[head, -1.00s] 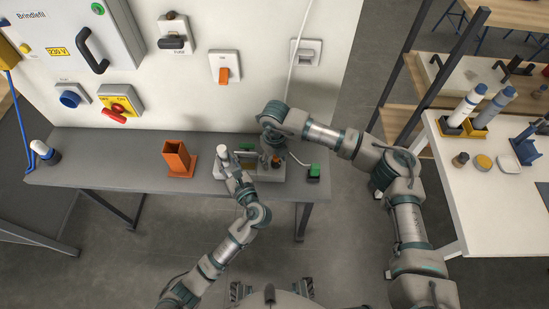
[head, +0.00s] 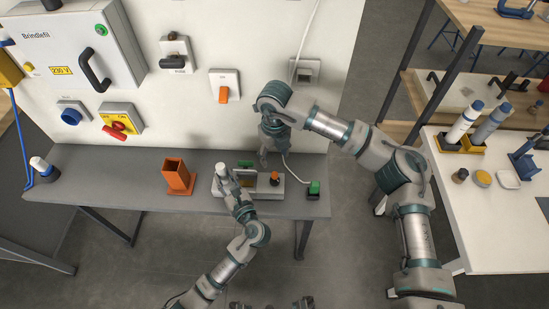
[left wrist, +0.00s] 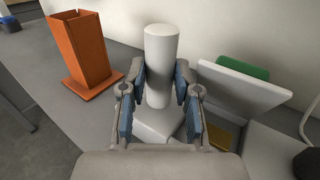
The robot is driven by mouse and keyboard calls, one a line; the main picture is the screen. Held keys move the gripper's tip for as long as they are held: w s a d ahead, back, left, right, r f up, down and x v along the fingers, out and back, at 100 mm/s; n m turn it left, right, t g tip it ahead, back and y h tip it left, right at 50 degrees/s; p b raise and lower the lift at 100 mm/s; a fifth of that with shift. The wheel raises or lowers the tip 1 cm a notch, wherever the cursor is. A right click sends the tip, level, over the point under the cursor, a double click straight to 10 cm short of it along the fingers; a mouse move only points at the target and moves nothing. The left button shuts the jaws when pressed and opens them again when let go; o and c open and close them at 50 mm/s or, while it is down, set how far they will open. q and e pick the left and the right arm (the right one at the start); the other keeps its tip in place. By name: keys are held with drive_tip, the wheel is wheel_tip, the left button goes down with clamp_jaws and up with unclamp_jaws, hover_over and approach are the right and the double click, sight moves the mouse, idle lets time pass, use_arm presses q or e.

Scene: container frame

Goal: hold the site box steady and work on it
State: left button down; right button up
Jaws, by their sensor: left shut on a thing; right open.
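The site box (head: 262,195) is a long light-grey box on the grey bench. A white upright post (left wrist: 161,60) stands at its left end. My left gripper (head: 232,183) is shut on this post; the left wrist view shows the fingers on both sides of it. A pale tilted panel (left wrist: 245,84) with a green part (left wrist: 243,68) behind it rises from the box, and something yellow (left wrist: 222,136) shows below. A black and orange knob (head: 275,178) stands at the box's right end. My right gripper (head: 263,160) is open and empty behind the box, apart from the knob.
An orange square holder (head: 178,176) stands left of the box. A black and green block (head: 314,189) lies to the right, with a pale cable near it. The wall behind carries switches and an electrical cabinet (head: 75,45).

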use_arm(q)
drive_tip(key=c, duration=0.8)
unclamp_jaws()
drive_tip(key=shift+o, duration=0.2)
